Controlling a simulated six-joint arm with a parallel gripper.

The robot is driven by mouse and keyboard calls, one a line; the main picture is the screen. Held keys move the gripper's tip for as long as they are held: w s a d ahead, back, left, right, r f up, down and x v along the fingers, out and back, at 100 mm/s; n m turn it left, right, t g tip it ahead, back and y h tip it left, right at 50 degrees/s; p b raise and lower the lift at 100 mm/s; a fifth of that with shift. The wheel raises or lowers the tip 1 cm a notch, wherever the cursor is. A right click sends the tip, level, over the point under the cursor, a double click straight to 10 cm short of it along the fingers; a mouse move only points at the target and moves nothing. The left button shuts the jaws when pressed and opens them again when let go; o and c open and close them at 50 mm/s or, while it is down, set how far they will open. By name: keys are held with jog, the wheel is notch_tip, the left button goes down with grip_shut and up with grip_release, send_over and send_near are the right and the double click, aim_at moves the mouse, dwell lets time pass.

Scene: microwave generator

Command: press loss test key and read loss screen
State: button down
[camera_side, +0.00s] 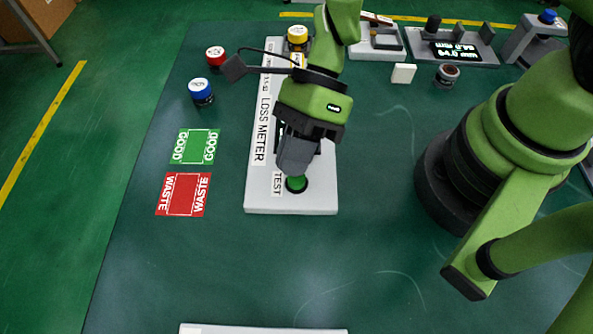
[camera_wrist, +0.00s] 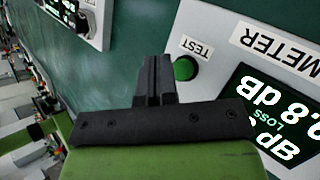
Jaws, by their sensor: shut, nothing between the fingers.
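The loss meter (camera_side: 320,199) is a light grey block with a "LOSS METER" label and a "TEST" label. Its green test key (camera_side: 296,184) is at the near end, and it also shows in the wrist view (camera_wrist: 185,68). My gripper (camera_side: 293,170) is shut and empty, pointing down right at the key; I cannot tell whether it touches. In the wrist view the fingertips (camera_wrist: 158,62) lie just left of the key. The loss screen (camera_wrist: 282,112) is lit, upside down and cut off by the frame's edge; "LOSS" and part of a value like "0.8 dB" show.
A green GOOD card (camera_side: 195,147) and a red WASTE card (camera_side: 184,194) lie left of the meter. Red (camera_side: 215,56), blue (camera_side: 201,91) and yellow (camera_side: 298,38) capped pots stand near its far end. Other devices line the back.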

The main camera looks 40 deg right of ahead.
jog(key=shift+r, duration=2.4)
jog(key=shift+r, duration=0.15)
jog(key=s+d+r+n+t+h, duration=0.2)
jog(key=d+r+n+t, duration=0.3)
jog(key=d+r+n, duration=0.3)
jog(key=s+d+r+n+t+h, duration=0.3)
jog(key=d+r+n, duration=0.6)
jog(key=r, duration=0.3)
jog(key=shift+d+n+t+h, duration=0.2)
jog(key=shift+n+t+h, duration=0.65)
jog(key=shift+t, duration=0.35)
